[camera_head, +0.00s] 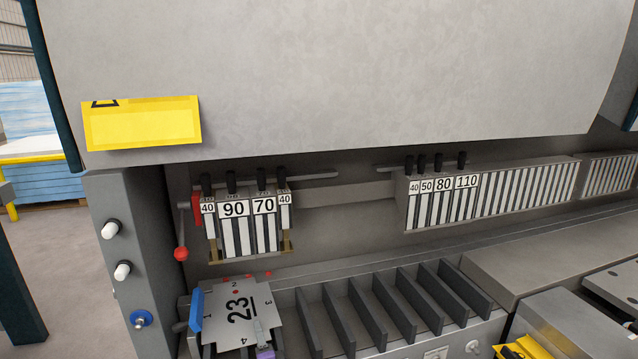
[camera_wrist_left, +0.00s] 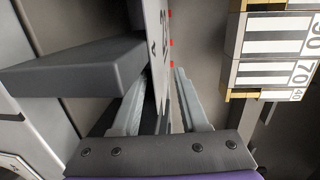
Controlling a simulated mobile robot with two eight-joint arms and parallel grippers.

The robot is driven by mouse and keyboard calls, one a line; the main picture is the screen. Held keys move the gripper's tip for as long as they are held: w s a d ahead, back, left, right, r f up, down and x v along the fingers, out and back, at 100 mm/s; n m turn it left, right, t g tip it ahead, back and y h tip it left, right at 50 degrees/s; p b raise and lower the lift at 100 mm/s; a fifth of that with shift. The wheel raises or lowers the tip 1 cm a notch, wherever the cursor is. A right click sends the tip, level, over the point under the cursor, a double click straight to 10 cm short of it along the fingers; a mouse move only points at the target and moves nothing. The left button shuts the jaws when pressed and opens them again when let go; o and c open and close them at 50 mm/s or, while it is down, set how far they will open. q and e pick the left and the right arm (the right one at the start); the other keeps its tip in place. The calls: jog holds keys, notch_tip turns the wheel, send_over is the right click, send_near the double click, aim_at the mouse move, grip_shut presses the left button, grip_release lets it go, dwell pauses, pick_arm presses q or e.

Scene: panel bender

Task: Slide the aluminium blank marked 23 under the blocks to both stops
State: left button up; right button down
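The aluminium blank (camera_head: 224,318) marked 23 lies flat on the table at the lower left of the head view, in front of the blocks. The blocks (camera_head: 236,232), labelled 40, 90, 70 and 40, hang above and behind it. A blue stop (camera_head: 195,312) stands at its left edge. My left gripper (camera_head: 259,338) is at the blank's near edge. In the left wrist view the blank (camera_wrist_left: 157,60) appears nearly edge-on between the fingers of my left gripper (camera_wrist_left: 160,85), which are apart, with a gap on the right side. My right gripper is not in view.
Dark upright ribs (camera_head: 372,318) stand right of the blank. A second block row (camera_head: 440,205) hangs at the right. A red-knobbed lever (camera_head: 181,252) is left of the blocks. Small red marks (camera_head: 252,276) lie behind the blank. The large grey beam (camera_head: 350,70) overhangs everything.

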pick_arm(q)
jog(key=shift+a, duration=0.3)
